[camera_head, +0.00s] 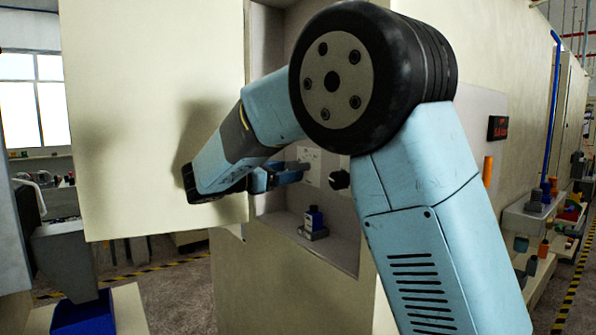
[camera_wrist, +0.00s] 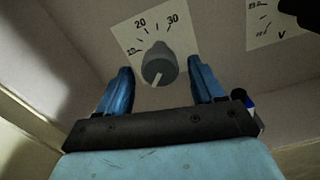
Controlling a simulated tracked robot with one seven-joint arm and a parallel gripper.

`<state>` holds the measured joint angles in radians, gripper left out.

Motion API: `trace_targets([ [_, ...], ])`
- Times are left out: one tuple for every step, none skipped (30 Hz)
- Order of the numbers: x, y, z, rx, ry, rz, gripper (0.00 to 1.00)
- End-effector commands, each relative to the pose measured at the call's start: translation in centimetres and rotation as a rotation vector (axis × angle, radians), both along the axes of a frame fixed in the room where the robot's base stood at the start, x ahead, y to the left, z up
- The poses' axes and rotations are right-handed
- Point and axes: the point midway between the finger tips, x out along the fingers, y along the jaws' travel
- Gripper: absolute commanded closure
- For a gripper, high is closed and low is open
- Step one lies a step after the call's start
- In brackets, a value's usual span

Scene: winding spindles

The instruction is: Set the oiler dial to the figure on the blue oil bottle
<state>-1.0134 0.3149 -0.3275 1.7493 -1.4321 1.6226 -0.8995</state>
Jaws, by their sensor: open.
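The oiler dial is a grey knob (camera_wrist: 159,66) on a pale plate (camera_wrist: 140,22) reading 20 and 30; another figure at its left is too blurred to read. The knob's white pointer line points down and slightly left in the wrist view, away from those figures. My gripper (camera_wrist: 161,72) is open, with one blue finger on each side of the knob; I cannot tell whether they touch it. In the head view my gripper (camera_head: 298,172) reaches into the recess before the plate (camera_head: 309,158).
A black knob (camera_head: 340,180) sits right of the oiler plate. A second plate marked V (camera_wrist: 264,22) shows in the wrist view. A cream door (camera_head: 150,120) stands open left of the recess, close to my forearm. Shelves with coloured items (camera_head: 540,215) stand at right.

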Motion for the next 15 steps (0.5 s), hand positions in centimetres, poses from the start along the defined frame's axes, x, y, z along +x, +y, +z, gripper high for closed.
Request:
trace_targets([
  [0.4, -0.7, 0.0, 0.000, 0.000, -0.002, 0.33],
  [0.7, -1.1, 0.0, 0.000, 0.000, -0.002, 0.33],
  [1.0, -1.5, 0.0, -0.001, -0.001, 0.000, 0.33],
  [1.2, -1.7, 0.0, -0.001, -0.001, 0.000, 0.33],
  [1.3, -2.0, 0.0, 0.000, -0.001, 0.000, 0.33],
  [1.6, -2.3, 0.1, 0.000, -0.001, 0.001, 0.33],
  [1.7, -2.5, 0.0, 0.000, -0.001, 0.001, 0.33],
  [1.8, -2.7, 0.0, 0.000, -0.001, 0.002, 0.33],
  [2.0, -2.9, 0.0, 0.000, -0.001, 0.002, 0.33],
  [2.0, -3.0, 0.1, 0.000, -0.001, 0.002, 0.33],
  [2.1, -3.1, 0.1, 0.000, -0.001, 0.002, 0.33],
  [2.2, -3.2, 0.0, 0.000, -0.001, 0.002, 0.33],
  [2.2, -3.2, 0.1, 0.000, -0.001, 0.002, 0.33],
  [2.2, -3.3, 0.0, 0.000, -0.001, 0.002, 0.33],
  [2.2, -3.3, 0.0, 0.000, -0.001, 0.002, 0.33],
])
